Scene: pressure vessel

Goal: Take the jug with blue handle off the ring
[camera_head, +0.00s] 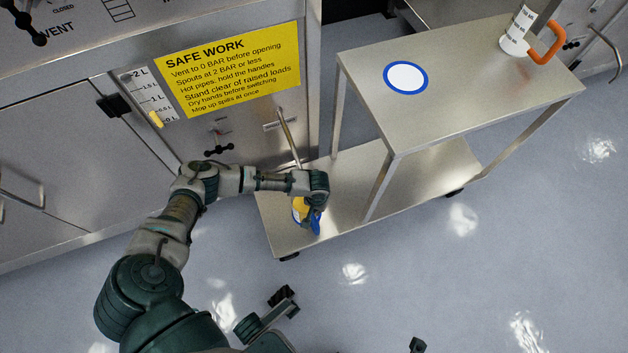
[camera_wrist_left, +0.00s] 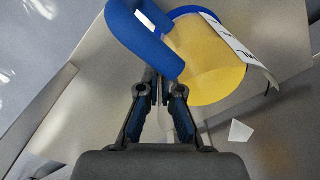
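The jug with the blue handle (camera_head: 299,209) is at the cart's lower shelf in the head view, partly hidden by my left gripper (camera_head: 318,203). In the left wrist view the jug (camera_wrist_left: 209,62) has a yellow body and a white label, with its thick blue handle (camera_wrist_left: 143,42) towards my gripper. My left gripper's fingers (camera_wrist_left: 158,88) are close together at the handle and look shut on it; the handle hides their tips. I cannot tell whether the jug touches the shelf. The blue ring (camera_head: 389,83) lies bare around a white disc on the cart's top.
The steel cart has a top (camera_head: 462,92) and a lower shelf (camera_head: 345,195), joined by thin legs. A jug with an orange handle (camera_head: 515,42) stands at the top's far right. A cabinet with a yellow sign (camera_head: 232,70) and a slanted metal lever (camera_head: 289,137) stands beside the cart.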

